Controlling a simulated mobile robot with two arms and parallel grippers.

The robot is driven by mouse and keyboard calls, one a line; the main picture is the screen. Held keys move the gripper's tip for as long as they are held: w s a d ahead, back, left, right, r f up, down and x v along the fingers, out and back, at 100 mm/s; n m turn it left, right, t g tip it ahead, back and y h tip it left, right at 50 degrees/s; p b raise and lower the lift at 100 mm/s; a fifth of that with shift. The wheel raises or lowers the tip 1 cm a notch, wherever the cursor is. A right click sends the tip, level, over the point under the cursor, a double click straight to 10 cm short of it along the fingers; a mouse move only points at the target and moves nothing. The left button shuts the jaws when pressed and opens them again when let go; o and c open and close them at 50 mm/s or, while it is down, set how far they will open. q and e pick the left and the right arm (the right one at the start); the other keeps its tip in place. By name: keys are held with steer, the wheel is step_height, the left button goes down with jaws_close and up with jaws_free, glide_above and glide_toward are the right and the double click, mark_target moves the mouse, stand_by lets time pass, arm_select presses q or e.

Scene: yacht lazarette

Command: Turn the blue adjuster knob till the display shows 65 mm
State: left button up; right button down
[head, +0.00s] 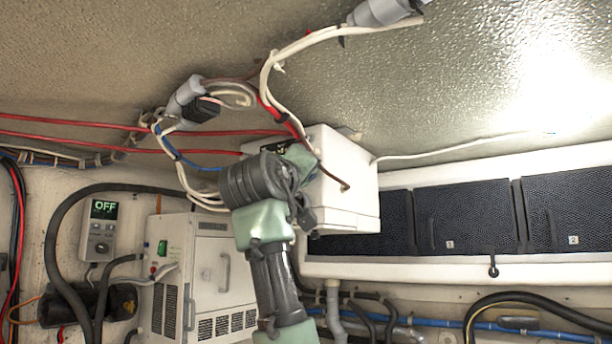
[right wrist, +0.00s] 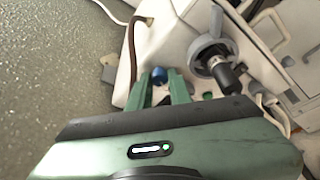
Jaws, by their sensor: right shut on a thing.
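The blue adjuster knob (right wrist: 159,75) shows in the right wrist view, at the face of a white box (right wrist: 185,25). My right gripper (right wrist: 160,82) has its two green fingers on either side of the knob and is shut on it. In the head view my right arm reaches up from the bottom middle, and its gripper (head: 302,156) is at the left side of the white box (head: 348,185). The arm and gripper hide the knob there. I see no mm reading in either view. My left gripper is out of view.
A grey handwheel with a black handle (right wrist: 222,68) sits close right of the gripper in the wrist view. Cables (head: 285,60) hang close above my wrist. A wall controller (head: 101,225) reading "OFF" and a white ventilated cabinet (head: 205,265) stand left. Dark panels (head: 465,215) are right.

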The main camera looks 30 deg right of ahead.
stand_by(0.4)
steer(key=c, duration=1.3)
jaws_free()
steer(key=b+v, duration=0.3)
steer(key=v, duration=0.4)
steer(key=shift+s+a, duration=0.2)
steer(key=shift+a, duration=0.15)
steer(key=shift+f, duration=0.15)
